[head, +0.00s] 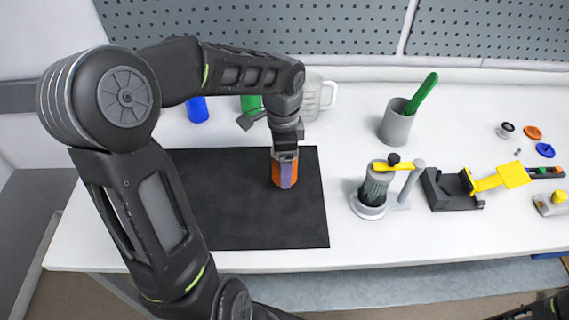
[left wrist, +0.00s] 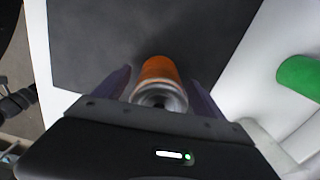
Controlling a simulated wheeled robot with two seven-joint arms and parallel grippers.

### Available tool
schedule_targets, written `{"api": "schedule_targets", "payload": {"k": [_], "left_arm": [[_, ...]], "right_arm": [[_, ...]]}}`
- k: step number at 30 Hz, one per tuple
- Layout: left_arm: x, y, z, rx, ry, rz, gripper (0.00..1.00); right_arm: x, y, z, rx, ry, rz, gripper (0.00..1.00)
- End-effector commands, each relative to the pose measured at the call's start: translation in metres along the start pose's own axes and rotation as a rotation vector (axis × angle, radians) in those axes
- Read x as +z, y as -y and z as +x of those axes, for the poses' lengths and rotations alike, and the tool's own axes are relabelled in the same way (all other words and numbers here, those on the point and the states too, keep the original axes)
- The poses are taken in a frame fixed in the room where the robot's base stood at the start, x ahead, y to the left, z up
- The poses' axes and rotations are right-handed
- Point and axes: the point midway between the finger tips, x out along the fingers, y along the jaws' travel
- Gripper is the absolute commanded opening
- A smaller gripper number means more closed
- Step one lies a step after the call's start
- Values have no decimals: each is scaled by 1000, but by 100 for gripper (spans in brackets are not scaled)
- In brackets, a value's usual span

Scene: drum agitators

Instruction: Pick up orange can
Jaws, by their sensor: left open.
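An orange can (head: 285,171) stands on the black mat (head: 240,222) near its right side. In the left wrist view the orange can (left wrist: 158,72) lies between the two finger pads, with its metal end toward the camera. My left gripper (head: 285,160) is directly above and around the can, with its fingers open on either side of it. It also shows in the left wrist view (left wrist: 160,88). Whether a pad touches the can cannot be told. My right gripper is not clearly in view; only a dark part of my right arm shows at the lower right corner.
A blue can (head: 198,109) and a green can (head: 251,104) stand behind the mat, near a white mug (head: 318,96). A grey cup (head: 397,122) with a green handle, an agitator device (head: 374,190) and a yellow-levered black fixture (head: 450,188) stand to the right. The mat's left part is clear.

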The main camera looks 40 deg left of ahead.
Motion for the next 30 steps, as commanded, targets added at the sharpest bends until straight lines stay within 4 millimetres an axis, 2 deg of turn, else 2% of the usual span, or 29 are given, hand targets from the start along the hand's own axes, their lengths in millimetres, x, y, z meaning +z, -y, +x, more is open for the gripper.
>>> {"api": "schedule_targets", "payload": {"k": [18, 30], "left_arm": [[0, 0, 1, 0, 0, -1, 80], [0, 0, 1, 0, 0, -1, 47]], "right_arm": [[0, 0, 0, 0, 0, 0, 36], [0, 0, 0, 0, 0, 0, 36]]}}
